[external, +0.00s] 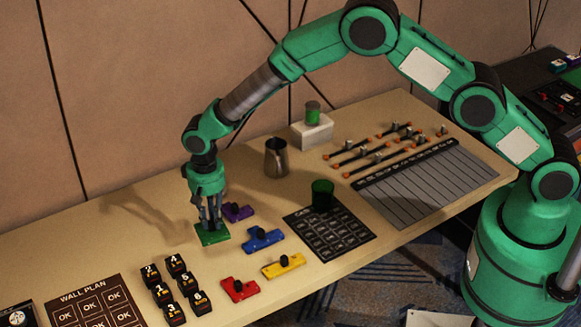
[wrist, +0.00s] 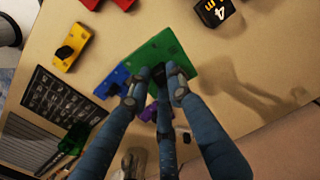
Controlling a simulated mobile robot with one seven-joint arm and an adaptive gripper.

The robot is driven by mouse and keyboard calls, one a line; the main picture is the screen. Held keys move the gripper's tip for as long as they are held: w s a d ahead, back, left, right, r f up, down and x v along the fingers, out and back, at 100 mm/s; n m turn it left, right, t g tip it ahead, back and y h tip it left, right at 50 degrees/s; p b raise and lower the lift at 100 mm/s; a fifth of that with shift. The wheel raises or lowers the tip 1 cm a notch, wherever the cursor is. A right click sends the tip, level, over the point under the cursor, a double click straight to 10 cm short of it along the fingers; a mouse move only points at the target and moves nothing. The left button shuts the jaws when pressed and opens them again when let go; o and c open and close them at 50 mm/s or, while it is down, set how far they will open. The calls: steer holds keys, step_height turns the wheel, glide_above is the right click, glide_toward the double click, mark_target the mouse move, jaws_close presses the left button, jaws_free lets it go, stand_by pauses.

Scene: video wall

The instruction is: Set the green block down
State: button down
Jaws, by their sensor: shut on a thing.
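The green block (external: 212,235) is a flat piece under my gripper (external: 211,222), close to the tabletop. I cannot tell whether it touches the table. My gripper's blue-grey fingers are closed around the middle of the green block, which also shows in the wrist view (wrist: 160,56) beyond the fingertips (wrist: 160,80). The fingers hide the part they grip. The block lies left of the blue block (external: 262,240) and in front of the purple block (external: 237,212).
A red block (external: 239,289) and yellow block (external: 284,265) lie nearer the front edge. Several black numbered cubes (external: 176,288) stand front-left. A dark card (external: 329,238) with a green cup (external: 322,194) is to the right. A metal pitcher (external: 277,158) stands behind. The table (external: 110,235) is bare to the left.

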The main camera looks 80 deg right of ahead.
steer(key=w+d+m, duration=0.3)
steer(key=w+d, duration=0.6)
steer(key=d, duration=0.1)
steer(key=shift+w, duration=0.3)
steer(key=shift+d+r, duration=0.1)
steer(key=shift+f, duration=3.1)
steer(key=shift+f, duration=1.85)
steer(key=shift+f, duration=0.15)
steer(key=c, duration=1.6)
jaws_free()
